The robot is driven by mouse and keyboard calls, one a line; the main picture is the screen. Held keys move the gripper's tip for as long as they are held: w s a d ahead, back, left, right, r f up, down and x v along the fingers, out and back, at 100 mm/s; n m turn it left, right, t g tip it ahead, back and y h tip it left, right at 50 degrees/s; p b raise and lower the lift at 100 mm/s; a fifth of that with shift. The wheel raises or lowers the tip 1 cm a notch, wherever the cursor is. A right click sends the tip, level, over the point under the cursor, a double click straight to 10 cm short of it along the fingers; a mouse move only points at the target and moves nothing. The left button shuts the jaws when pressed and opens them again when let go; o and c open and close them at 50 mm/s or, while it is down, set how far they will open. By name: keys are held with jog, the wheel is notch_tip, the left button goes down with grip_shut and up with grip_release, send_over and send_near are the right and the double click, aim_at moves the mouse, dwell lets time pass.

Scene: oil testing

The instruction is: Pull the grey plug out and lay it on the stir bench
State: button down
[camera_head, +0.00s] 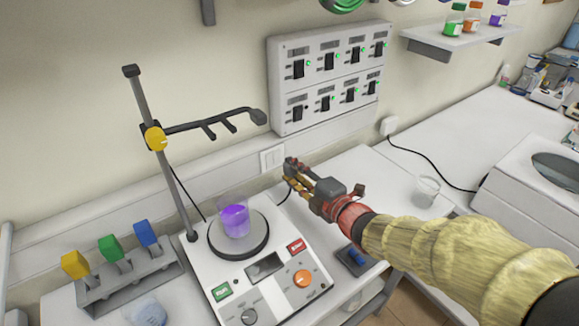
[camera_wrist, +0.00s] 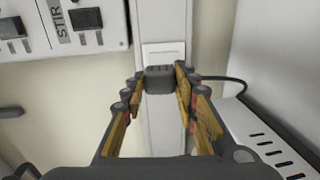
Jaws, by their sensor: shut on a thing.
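The grey plug (camera_wrist: 160,78) is between the fingertips of my gripper (camera_wrist: 160,88), which is shut on it. In the head view, my gripper (camera_head: 293,172) is in front of the wall, just right of the white socket plate (camera_head: 272,158). The plug (camera_head: 290,163) shows only as a dark piece at the fingertips there. Most of the plate is uncovered in that view; whether the pins are clear of it cannot be told. A black cord (camera_head: 283,196) hangs below the gripper. The stir bench (camera_head: 335,185) is the white worktop under the stirrer (camera_head: 262,290).
A beaker of purple liquid (camera_head: 235,220) stands on the stirrer plate. A clamp stand (camera_head: 165,165) is at its left. A switch panel (camera_head: 330,75) hangs above. A second, white plug (camera_head: 389,126) and an empty glass (camera_head: 427,190) are to the right. Bare worktop lies beneath my gripper.

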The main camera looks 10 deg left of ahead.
jog(key=shift+w+d+r+g+h+p, duration=0.1)
jog(key=shift+w+r+h+p, duration=0.25)
jog(key=shift+p, duration=0.75)
jog(key=shift+w+d+r+g+h+p, duration=0.1)
jog(key=shift+r+p, duration=0.5)
jog(key=shift+p, duration=0.55)
jog(key=shift+w+d+r+g+h+p, duration=0.2)
jog(key=shift+r+p, duration=0.25)
jog(key=shift+p, duration=0.65)
jog(key=s+d+f+g+h+p, duration=0.1)
jog(key=d+f+p, duration=0.2)
jog(key=p, duration=0.5)
jog(key=s+d+f+g+h+p, duration=0.2)
jog(key=d+f+p, duration=0.2)
jog(key=p, duration=0.5)
jog(key=s+d+f+g+h+p, duration=0.1)
jog(key=d+f+g+h+p, duration=0.1)
jog(key=p, duration=0.6)
jog(key=shift+s+d+f+p, duration=0.25)
jog(key=shift+d+f+p, duration=0.05)
jog(key=shift+d+f, duration=0.5)
jog(key=shift+s+d+g+h, duration=0.1)
jog(key=shift+g+h, duration=0.3)
jog(key=shift+h, duration=0.15)
jog(key=shift+f, duration=0.2)
jog(key=shift+f, duration=0.1)
jog(key=shift+f+b, duration=1.95)
jog(key=shift+f, duration=0.3)
